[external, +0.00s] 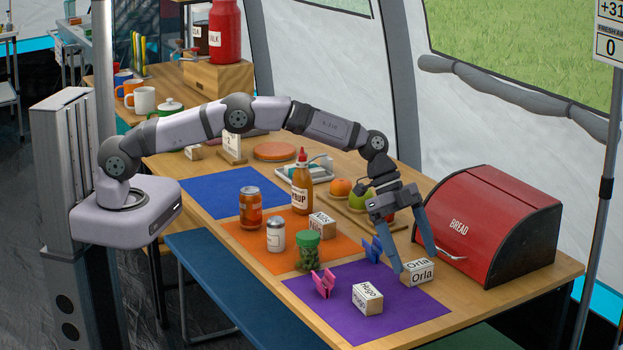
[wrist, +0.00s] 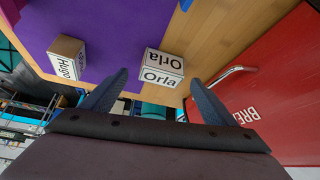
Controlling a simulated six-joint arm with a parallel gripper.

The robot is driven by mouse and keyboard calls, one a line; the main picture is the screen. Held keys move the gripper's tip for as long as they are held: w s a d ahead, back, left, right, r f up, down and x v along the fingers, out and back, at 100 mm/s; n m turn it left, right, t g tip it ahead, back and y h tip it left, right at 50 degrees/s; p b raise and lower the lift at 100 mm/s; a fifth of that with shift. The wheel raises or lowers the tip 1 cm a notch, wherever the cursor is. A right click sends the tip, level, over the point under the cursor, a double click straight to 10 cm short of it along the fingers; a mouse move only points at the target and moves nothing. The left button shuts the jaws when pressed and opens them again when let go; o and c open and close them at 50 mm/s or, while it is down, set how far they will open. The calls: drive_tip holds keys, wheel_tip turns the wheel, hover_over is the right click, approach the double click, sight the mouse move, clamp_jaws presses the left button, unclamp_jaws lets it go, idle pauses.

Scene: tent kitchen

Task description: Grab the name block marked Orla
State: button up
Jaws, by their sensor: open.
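The Orla name block (external: 418,273) is a small wooden block with white labelled faces, at the right edge of the purple mat (external: 335,332) by the bread box. It also shows in the wrist view (wrist: 163,70), just beyond and between my fingertips. My gripper (external: 417,262) is open, pointing down with its fingers about the block, one on each side in the external view; I cannot tell whether they touch it. In the wrist view my gripper (wrist: 160,82) shows its two fingers apart with nothing held.
The Hugo block (external: 367,298) stands left of the Orla block on the purple mat. A pink clip (external: 323,283) and a blue clip (external: 373,249) are nearby. The red bread box (external: 492,228) stands close on the right. A third name block (external: 322,225) is on the orange mat.

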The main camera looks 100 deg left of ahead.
sight(417, 264)
drive_tip(key=shift+p+x, duration=0.3)
drive_tip(key=shift+x, duration=1.35)
drive_tip(key=c, duration=1.2)
